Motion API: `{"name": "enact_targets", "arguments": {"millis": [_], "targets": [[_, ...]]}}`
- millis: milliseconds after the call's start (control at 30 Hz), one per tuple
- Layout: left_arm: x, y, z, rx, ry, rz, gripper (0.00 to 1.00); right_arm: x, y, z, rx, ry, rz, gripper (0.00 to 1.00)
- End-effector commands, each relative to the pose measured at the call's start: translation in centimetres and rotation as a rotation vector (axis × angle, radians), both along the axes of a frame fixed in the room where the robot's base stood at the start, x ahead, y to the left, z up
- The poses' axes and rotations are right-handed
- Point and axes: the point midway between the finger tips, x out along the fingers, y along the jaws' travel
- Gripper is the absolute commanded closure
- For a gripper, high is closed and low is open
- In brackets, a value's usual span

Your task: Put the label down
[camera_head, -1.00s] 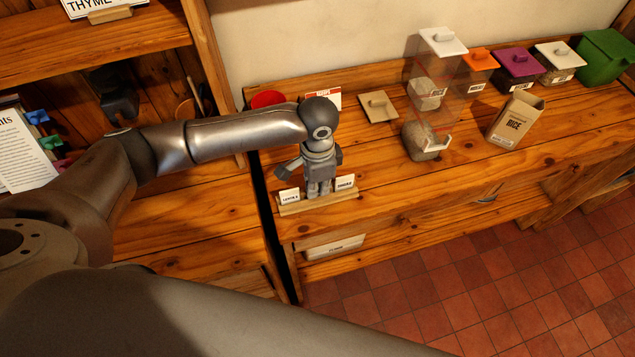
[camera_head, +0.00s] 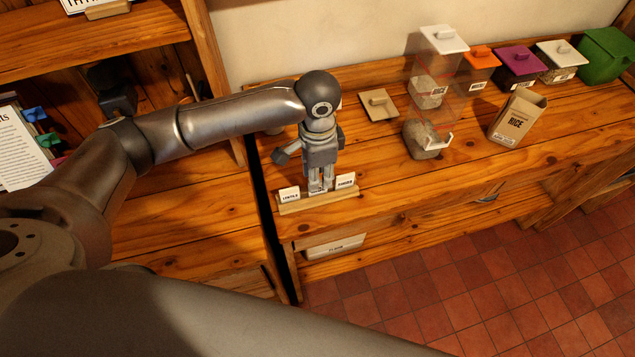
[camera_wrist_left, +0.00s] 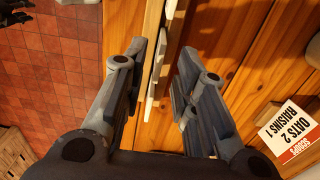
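A pale wooden label holder (camera_head: 318,203) lies along the front edge of the counter. A "LENTILS" label (camera_head: 289,195) stands in its left end and a "QUINOA" label (camera_head: 345,181) in its right end. Between them a third white label (camera_head: 317,189) stands low between my left gripper's fingers, its text mostly hidden. My left gripper (camera_head: 320,184) points down over the holder. In the left wrist view, my left gripper (camera_wrist_left: 163,62) is open, its fingers apart with the thin label (camera_wrist_left: 154,78) edge-on between them and gaps at both sides.
A clear bin with a scoop (camera_head: 428,140), a small tan lid (camera_head: 379,104) and a rice box (camera_head: 516,118) stand to the right. Lidded containers line the back, including a purple-lidded one (camera_head: 518,60). A recipe card (camera_wrist_left: 290,128) shows in the left wrist view.

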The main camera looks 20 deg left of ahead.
Motion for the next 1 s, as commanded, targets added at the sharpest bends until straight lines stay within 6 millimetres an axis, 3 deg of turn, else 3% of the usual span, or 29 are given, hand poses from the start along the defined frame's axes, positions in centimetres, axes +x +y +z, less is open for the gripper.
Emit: {"name": "enact_targets", "arguments": {"millis": [200, 400, 1000], "targets": [[0.1, -0.1, 4.5, -0.002, -0.004, -0.001, 0.73, 0.0, 0.1, -1.1, 0.002, -0.001, 0.000, 0.60], [0.0, 0.0, 7.0, -0.001, -0.001, 0.000, 0.73, 0.0, 0.3, -1.4, 0.003, 0.000, 0.000, 0.60], [0.0, 0.0, 7.6, -0.001, 0.001, 0.000, 0.73, 0.1, 0.3, -1.4, 0.003, 0.000, 0.000, 0.60]]}}
